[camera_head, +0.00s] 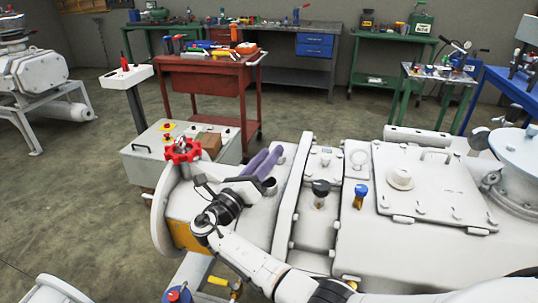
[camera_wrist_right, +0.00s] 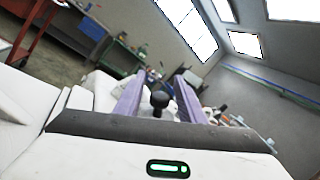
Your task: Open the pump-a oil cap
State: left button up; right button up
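The large white pump (camera_head: 370,250) fills the lower right of the head view. A black round-knobbed cap (camera_head: 320,188) stands upright on its top. A blue cap (camera_head: 361,190) on a brass-coloured stem stands right of it. I cannot tell from a label which is the oil cap. My right gripper (camera_head: 266,161), with purple fingers, is over the pump's left part, left of the black cap. In the right wrist view its fingers (camera_wrist_right: 158,94) are apart, with a black knob (camera_wrist_right: 159,99) showing between and beyond them, not gripped. My left gripper is not in view.
A red handwheel (camera_head: 183,150) stands at the pump's left end, close to my right wrist. A lidded hatch (camera_head: 430,185) lies right of the caps. A red tool cart (camera_head: 205,80) and workbenches stand behind. Open floor (camera_head: 70,190) lies to the left.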

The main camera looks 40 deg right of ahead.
jog(key=v, duration=0.8)
jog(key=shift+s+a+f+b, duration=0.1)
jog(key=shift+a+b, duration=0.3)
jog(key=shift+s+a, duration=0.15)
jog(key=shift+a, duration=0.2)
